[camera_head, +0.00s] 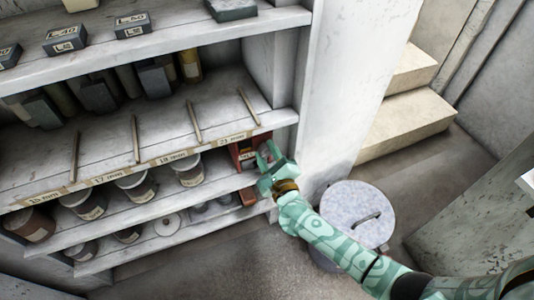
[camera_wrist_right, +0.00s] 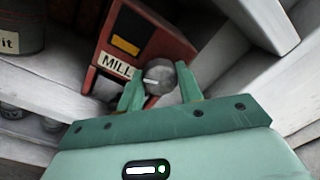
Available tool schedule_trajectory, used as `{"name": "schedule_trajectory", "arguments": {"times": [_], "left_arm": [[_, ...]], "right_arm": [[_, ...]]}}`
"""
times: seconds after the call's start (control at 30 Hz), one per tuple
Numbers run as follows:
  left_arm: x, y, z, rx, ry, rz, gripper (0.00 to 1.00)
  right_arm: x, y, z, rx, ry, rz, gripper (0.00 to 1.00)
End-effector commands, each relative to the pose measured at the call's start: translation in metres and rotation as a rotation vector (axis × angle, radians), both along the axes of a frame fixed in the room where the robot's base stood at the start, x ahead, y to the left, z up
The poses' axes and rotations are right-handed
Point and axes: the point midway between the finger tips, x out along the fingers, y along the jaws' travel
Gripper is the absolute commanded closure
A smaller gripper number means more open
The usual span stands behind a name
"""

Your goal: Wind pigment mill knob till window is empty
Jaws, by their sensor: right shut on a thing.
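The pigment mill (camera_wrist_right: 160,40) is a red box with a "MILL" label, on a shelf. In the head view the mill (camera_head: 243,153) stands at the right end of a shelf, partly hidden by my right gripper (camera_head: 268,158). Its window (camera_wrist_right: 125,46) shows yellow-orange in the lower part of a black panel. The round grey knob (camera_wrist_right: 158,76) sits on the mill's front. In the wrist view my right gripper (camera_wrist_right: 161,88) has its green fingers on either side of the knob, shut on it. My left gripper is not in view.
Shelves (camera_head: 150,175) hold several jars (camera_head: 188,168) left of the mill. A white pillar (camera_head: 345,90) rises to its right. A round lidded bin (camera_head: 350,205) stands on the floor near my right arm. Pale steps (camera_head: 410,120) lie farther back.

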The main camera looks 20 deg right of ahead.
Motion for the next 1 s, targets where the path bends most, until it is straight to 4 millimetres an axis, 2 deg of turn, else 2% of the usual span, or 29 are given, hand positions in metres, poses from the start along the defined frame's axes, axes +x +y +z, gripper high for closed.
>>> {"name": "schedule_trajectory", "arguments": {"times": [0.23, 0.27, 0.33, 0.6, 0.73, 0.9, 1.0], "left_arm": [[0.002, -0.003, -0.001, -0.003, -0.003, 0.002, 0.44], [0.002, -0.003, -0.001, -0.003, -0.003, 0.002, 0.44], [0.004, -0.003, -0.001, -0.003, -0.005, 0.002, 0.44], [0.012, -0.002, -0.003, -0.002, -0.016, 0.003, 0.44], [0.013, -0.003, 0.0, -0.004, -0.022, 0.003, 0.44], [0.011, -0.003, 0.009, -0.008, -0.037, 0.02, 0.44], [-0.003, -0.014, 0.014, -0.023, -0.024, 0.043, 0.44]], "right_arm": [[-0.001, 0.0, -0.003, -0.001, 0.006, 0.0, 0.87], [-0.001, 0.0, -0.003, -0.001, 0.006, 0.0, 0.61], [-0.001, 0.0, -0.003, -0.002, 0.005, 0.0, 0.43], [-0.001, 0.0, -0.001, -0.002, 0.001, 0.0, 0.43], [-0.01, 0.0, 0.0, -0.002, 0.002, 0.001, 0.43], [-0.045, -0.001, 0.002, -0.003, 0.001, 0.001, 0.43], [-0.073, -0.001, 0.001, -0.003, 0.002, 0.002, 0.43]]}}
